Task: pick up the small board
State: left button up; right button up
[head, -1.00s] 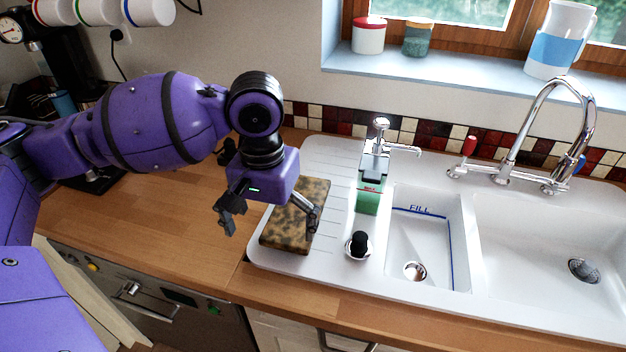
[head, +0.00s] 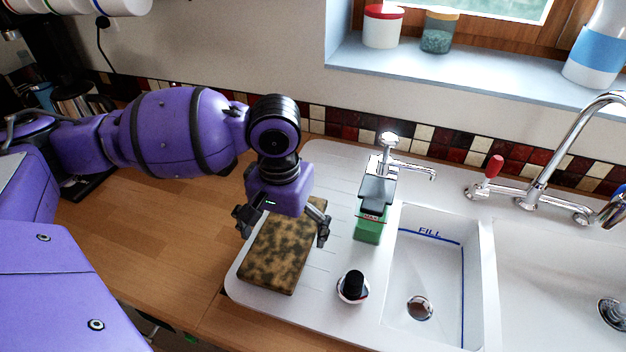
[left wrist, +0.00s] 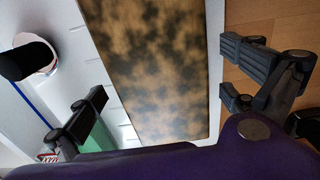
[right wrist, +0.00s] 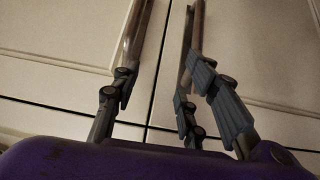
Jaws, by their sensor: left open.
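The small board (head: 275,258) is flat, mottled tan and dark brown, and lies on the white drainer left of the sink. In the left wrist view its mottled face (left wrist: 155,65) fills the middle between my fingers. My left gripper (head: 283,229) is open above the far part of the board, with one finger over each long side. It looks empty. Whether the fingertips reach down to the board's edges I cannot tell. My right gripper (right wrist: 155,97) shows only in its wrist view, its fingers apart with nothing between them, in front of pale cabinet doors.
A green soap dispenser (head: 369,228) stands right of the board, close to my left gripper's right finger. A black-topped round knob (head: 353,287) sits nearer the front. Wooden worktop (head: 150,230) to the left is clear. Metal door handles (right wrist: 136,35) stand near my right gripper.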

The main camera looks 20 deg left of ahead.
pick_arm(q)
jog(key=shift+f, duration=0.85)
jog(key=shift+c, duration=0.4)
jog(key=shift+r, duration=0.1)
jog(key=c, duration=1.4)
